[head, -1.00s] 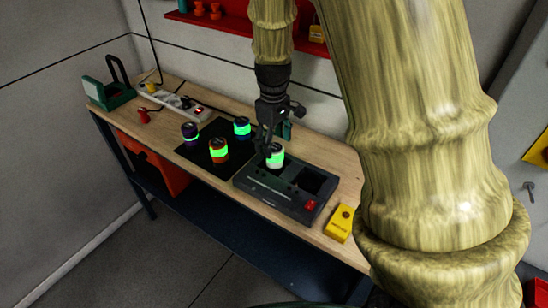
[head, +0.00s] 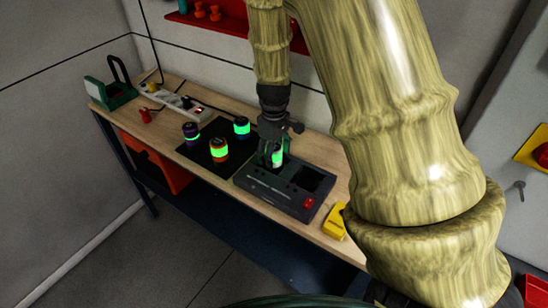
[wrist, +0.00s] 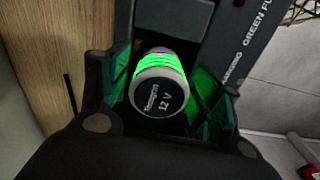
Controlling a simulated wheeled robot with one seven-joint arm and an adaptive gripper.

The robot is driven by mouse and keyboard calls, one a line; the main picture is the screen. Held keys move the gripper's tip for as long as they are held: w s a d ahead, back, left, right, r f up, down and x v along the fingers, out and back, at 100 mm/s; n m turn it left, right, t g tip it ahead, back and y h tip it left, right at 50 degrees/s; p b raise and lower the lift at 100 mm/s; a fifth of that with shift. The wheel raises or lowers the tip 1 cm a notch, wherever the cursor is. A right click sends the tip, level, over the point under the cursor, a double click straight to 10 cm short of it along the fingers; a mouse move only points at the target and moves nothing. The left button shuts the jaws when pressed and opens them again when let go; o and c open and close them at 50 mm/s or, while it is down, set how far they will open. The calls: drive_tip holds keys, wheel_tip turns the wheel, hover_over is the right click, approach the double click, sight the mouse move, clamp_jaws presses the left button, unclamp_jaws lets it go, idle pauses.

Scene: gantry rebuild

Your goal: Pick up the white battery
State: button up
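The white battery (head: 278,156), with a glowing green band, stands upright in the left slot of the dark charger (head: 262,184) on the workbench. In the wrist view the battery (wrist: 160,88) shows its black end marked "12 V". My gripper (head: 272,158) has come down over it from above. In the wrist view the fingers (wrist: 162,100) stand on both sides of the battery, with a gap visible at each side. The gripper looks open around it. The finger contact low down is partly hidden.
Several other batteries stand on a black mat (head: 206,168) to the left: purple (head: 191,133), orange (head: 218,149) and blue (head: 242,128). A yellow box (head: 335,223) lies right of the charger. A white power strip (head: 176,101) is behind. The charger's right slot is empty.

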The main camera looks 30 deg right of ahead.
drive_tip(key=shift+w+f, duration=0.1)
drive_tip(key=shift+w, duration=0.05)
drive_tip(key=c, duration=1.1)
